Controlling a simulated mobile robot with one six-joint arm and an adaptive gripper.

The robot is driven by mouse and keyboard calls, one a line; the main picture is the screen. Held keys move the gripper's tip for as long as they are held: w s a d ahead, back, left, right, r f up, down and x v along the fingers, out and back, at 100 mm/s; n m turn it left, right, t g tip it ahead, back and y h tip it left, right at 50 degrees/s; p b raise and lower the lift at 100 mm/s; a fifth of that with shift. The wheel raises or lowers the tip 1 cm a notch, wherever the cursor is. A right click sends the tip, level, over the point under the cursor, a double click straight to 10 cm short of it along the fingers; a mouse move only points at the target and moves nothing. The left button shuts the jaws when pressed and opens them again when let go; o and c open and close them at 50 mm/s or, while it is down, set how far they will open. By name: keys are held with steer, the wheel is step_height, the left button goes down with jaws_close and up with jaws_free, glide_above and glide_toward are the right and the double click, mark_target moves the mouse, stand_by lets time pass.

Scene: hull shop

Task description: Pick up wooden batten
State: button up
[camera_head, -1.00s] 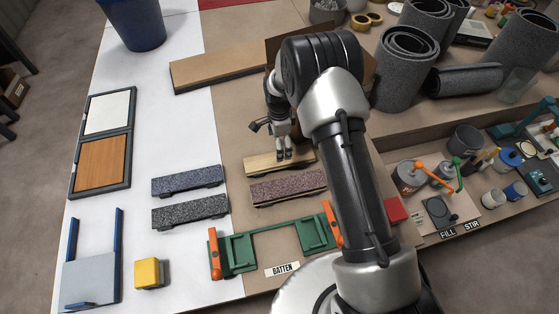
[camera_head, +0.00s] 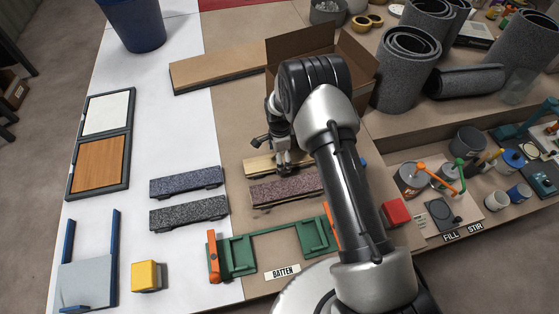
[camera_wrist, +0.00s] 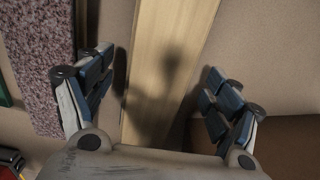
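The wooden batten (camera_head: 260,166) is a pale, plain strip lying on the brown tabletop, just behind a reddish speckled strip (camera_head: 285,190). My gripper (camera_head: 284,168) is low over the batten near its middle in the head view, and my arm hides its right end. In the wrist view, the batten (camera_wrist: 165,60) runs between the two spread fingers of my gripper (camera_wrist: 165,100). Gaps show between the batten and both fingers, with a shadow on the wood. The gripper is open and holds nothing.
Dark speckled strips (camera_head: 188,212) lie to the left on the white surface. A green jig (camera_head: 275,245) with orange clamps and a BATTEN label stands in front. An open cardboard box (camera_head: 300,55) and grey rolls (camera_head: 405,70) stand behind. A red block (camera_head: 396,212) is right of my arm.

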steer(key=c, duration=1.3)
